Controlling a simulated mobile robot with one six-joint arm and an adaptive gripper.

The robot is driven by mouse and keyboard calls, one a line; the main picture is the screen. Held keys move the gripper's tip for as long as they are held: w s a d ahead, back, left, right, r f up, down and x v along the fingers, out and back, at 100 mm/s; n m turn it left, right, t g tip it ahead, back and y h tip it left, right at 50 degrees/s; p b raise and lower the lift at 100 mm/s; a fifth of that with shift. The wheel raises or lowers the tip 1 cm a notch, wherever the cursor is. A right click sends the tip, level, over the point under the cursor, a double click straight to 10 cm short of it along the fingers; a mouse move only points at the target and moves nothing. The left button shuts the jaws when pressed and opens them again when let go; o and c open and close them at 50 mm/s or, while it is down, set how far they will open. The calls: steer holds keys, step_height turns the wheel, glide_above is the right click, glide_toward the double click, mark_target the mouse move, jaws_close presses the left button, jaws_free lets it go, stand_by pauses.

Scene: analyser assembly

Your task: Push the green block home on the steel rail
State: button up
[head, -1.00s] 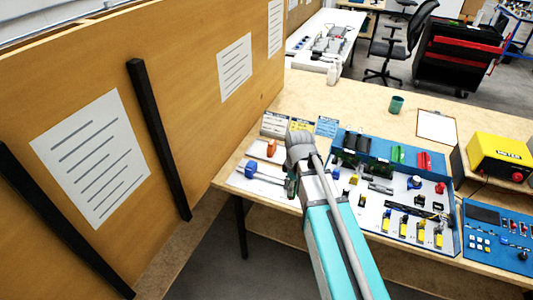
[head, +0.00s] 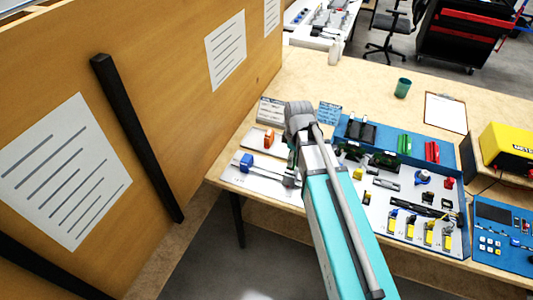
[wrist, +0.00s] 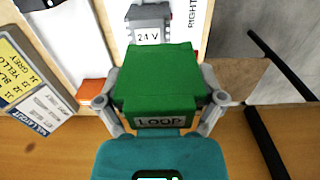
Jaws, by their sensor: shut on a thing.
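The green block (wrist: 155,80), marked LOOP, fills the middle of the wrist view. My gripper (wrist: 160,102) is shut on it, one finger on each side. In the head view my arm reaches over the white board (head: 237,178) at the table's left end, and its wrist hides most of the block. The grey steel rail (head: 272,174) lies on that board, with a blue block (head: 246,162) at its left end. In the wrist view a grey piece marked 24 V (wrist: 148,28) shows just beyond the green block. Whether the block touches the rail is hidden.
An orange block (head: 269,138) stands behind the rail, with printed cards (head: 329,113) beyond. Right of my arm is a blue-edged tray (head: 460,205) of several parts. A green cup (head: 402,88) and clipboard (head: 446,112) stand farther back. A wooden partition (head: 165,60) rises at left.

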steer(key=shift+a, duration=0.1)
steer(key=w+a+f+b, duration=0.1)
steer(key=a+f+b, duration=0.1)
steer(key=w+a+f+b, duration=0.1)
steer(key=w+a+b, duration=0.1)
steer(key=a, duration=0.1)
steer(key=w+a+f+b, duration=0.1)
steer(key=a+f, duration=0.1)
steer(key=shift+w+a+f+b, duration=0.25)
steer(key=shift+w+f+b, duration=0.1)
steer(key=shift+b, duration=0.05)
steer(key=shift+w+a+f, duration=0.15)
steer(key=shift+a, duration=0.35)
steer(key=shift+f, duration=0.1)
steer(key=b, duration=0.5)
glide_above(268, 172)
steer(key=shift+w+f, duration=0.1)
steer(key=shift+f, duration=2)
steer(key=shift+f+b, duration=0.95)
steer(key=shift+f, duration=0.15)
stand_by(0.4)
steer(key=o, duration=0.9)
steer(key=shift+c, duration=0.2)
